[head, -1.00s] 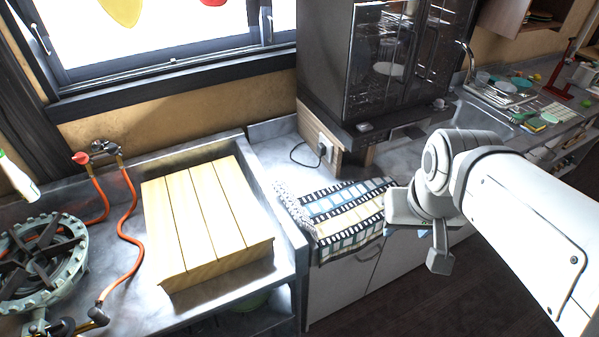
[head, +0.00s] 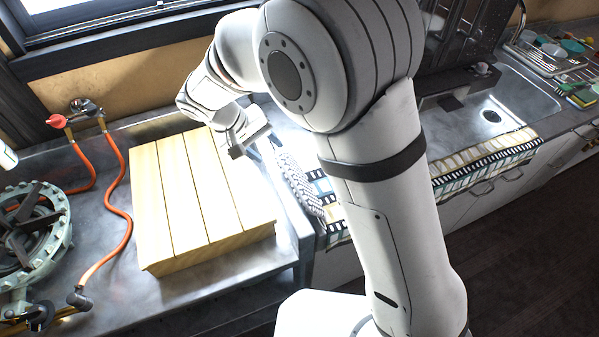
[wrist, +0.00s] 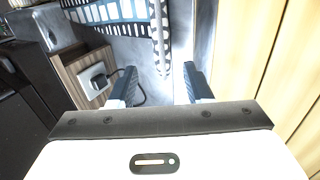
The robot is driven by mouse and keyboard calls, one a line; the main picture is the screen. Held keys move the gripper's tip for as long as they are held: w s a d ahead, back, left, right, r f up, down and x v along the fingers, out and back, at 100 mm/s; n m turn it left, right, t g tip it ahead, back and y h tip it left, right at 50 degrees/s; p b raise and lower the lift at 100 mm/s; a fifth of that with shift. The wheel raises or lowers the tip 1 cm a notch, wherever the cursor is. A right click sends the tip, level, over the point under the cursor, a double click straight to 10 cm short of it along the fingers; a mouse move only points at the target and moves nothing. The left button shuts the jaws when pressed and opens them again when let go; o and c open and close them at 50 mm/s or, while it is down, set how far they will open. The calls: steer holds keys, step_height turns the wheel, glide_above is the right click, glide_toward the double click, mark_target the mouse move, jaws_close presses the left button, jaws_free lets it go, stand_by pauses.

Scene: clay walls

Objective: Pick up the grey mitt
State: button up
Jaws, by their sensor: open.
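The grey mitt (head: 292,182) is a light grey, knobbly-textured piece in the head view. It lies along the gap edge between the wooden-slatted box and the patterned cloth, and my arm covers part of the area beside it. In the wrist view the mitt (wrist: 159,38) shows as a narrow speckled strip at the top, beyond the fingertips. My gripper (head: 250,143) is open and empty, just left of and behind the mitt in the head view. In the wrist view its two fingers (wrist: 158,84) are spread apart, with bare grey counter between them.
The slatted wooden box (head: 195,200) stands close on the left. The patterned cloth (head: 325,200) lies right of the mitt. In the wrist view a socket block (wrist: 93,78) with a cable is left of the fingers. A stove burner (head: 30,235) is far left.

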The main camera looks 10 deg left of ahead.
mark_target(280, 161)
steer(key=p+x, duration=0.2)
steer(key=x, duration=0.6)
steer(key=shift+a, duration=0.15)
steer(key=shift+s, duration=0.1)
steer(key=shift+c, duration=0.5)
jaws_close()
